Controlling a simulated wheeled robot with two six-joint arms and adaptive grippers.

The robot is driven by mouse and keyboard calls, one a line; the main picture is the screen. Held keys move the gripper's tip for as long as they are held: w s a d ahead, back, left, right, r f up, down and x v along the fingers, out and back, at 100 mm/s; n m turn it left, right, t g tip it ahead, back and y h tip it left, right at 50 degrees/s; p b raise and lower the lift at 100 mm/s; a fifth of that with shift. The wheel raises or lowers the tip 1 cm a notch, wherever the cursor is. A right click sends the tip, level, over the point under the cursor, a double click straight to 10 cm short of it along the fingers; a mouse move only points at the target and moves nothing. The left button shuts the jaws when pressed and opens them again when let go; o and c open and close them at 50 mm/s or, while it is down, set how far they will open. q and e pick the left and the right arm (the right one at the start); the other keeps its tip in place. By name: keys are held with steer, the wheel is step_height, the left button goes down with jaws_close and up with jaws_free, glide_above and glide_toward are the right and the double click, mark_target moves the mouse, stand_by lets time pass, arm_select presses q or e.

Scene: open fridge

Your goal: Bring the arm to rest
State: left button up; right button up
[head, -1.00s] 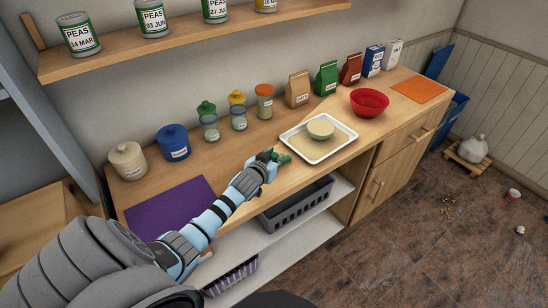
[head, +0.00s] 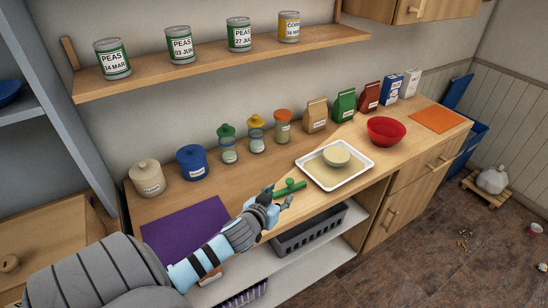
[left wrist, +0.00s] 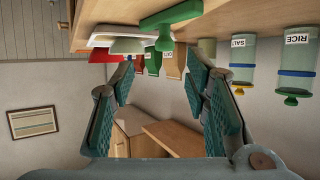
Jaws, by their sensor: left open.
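My left gripper (head: 279,198) is over the front edge of the wooden counter (head: 165,208), open and empty. A green object with a round knob (head: 290,188) is on the counter just beyond its fingers, in front of the white tray. It looks apart from the fingers. In the left wrist view, which is upside down, the open left gripper (left wrist: 161,72) has its fingers spread with nothing between them in its grasp. The green object (left wrist: 170,17) shows there at the top, against the counter. My right gripper is not in view.
The white tray (head: 312,177) holds a beige bowl (head: 336,156). A red bowl (head: 386,130), bags and lidded jars line the counter. A purple mat (head: 187,226) lies at left. Cans stand on the shelf (head: 225,62) above. A grey basket (head: 310,230) sits below the counter.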

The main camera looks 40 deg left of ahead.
arm_select(q)
steer(key=v, duration=0.3)
steer(key=shift+s+r, duration=0.1)
steer(key=shift+s, duration=0.1)
steer(key=s+d+f+m+g+h, duration=0.1)
steer(key=s+d+f+g, duration=0.15)
steer(key=s+d, duration=0.35)
steer(key=s+d+f+m+g+h, duration=0.1)
steer(key=s+d+f+m+g, duration=0.2)
steer(key=s, duration=0.6)
steer(key=s+d+f+g+h, duration=0.1)
steer(key=s+d+f+g, duration=0.1)
steer(key=s+d+g, duration=0.4)
steer(key=s+a+f, duration=0.1)
steer(key=a+f, duration=0.1)
steer(key=f, duration=0.7)
steer(key=s+a+f, duration=0.1)
steer(key=a+f, duration=0.1)
steer(key=f, duration=0.7)
steer(key=s+f, duration=1.3)
steer(key=s, duration=0.1)
steer(key=shift+s+f, duration=0.2)
steer(key=shift+f, duration=0.1)
